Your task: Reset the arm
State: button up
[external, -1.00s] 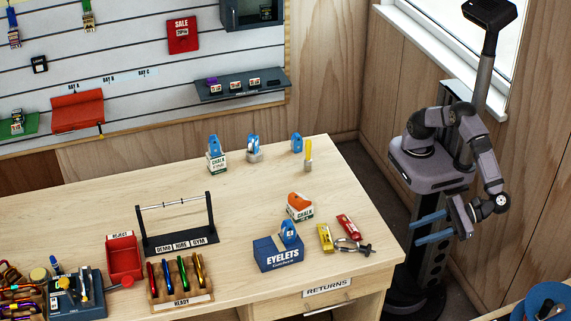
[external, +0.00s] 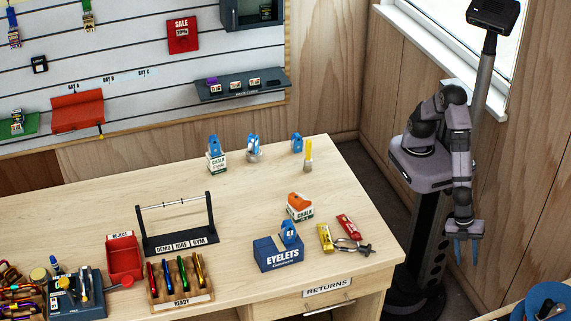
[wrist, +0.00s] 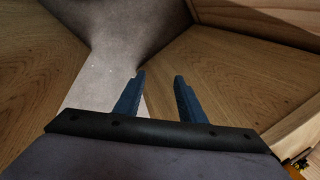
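My gripper (external: 467,250) hangs at the right of the external view, off the table's right end, with its blue fingers pointing down. In the wrist view my gripper (wrist: 161,85) shows two blue fingers apart with nothing between them. It is open and empty, and touches nothing. My arm is folded close to its column, with the forearm hanging straight down.
The wooden table (external: 110,208) stands left of my arm. Near its right end are an eyelets box (external: 278,254), a yellow tool (external: 325,238), a red tool (external: 347,226) and a metal piece (external: 354,246). A blue round item (external: 545,300) is at the lower right. Wood-panelled walls stand close behind my arm.

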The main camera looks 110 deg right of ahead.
jog(key=w+d+r+m+h+p, duration=0.1)
jog(key=w+d+r, duration=0.4)
jog(key=d, duration=0.9)
jog(key=w+d+r+m+t+h+p, duration=0.1)
jog(key=w+d+r+m, duration=0.4)
jog(key=d, duration=1)
jog(key=w+d+r+m+t+h+p, duration=0.1)
jog(key=w+d+r+m+p, duration=0.2)
jog(key=w+d, duration=0.7)
jog(key=d+r, duration=0.2)
jog(key=d, duration=0.3)
jog(key=shift+w+d+p, duration=0.15)
jog(key=shift+p, duration=0.2)
jog(key=shift+o, duration=1.2)
jog(key=shift+r, duration=0.1)
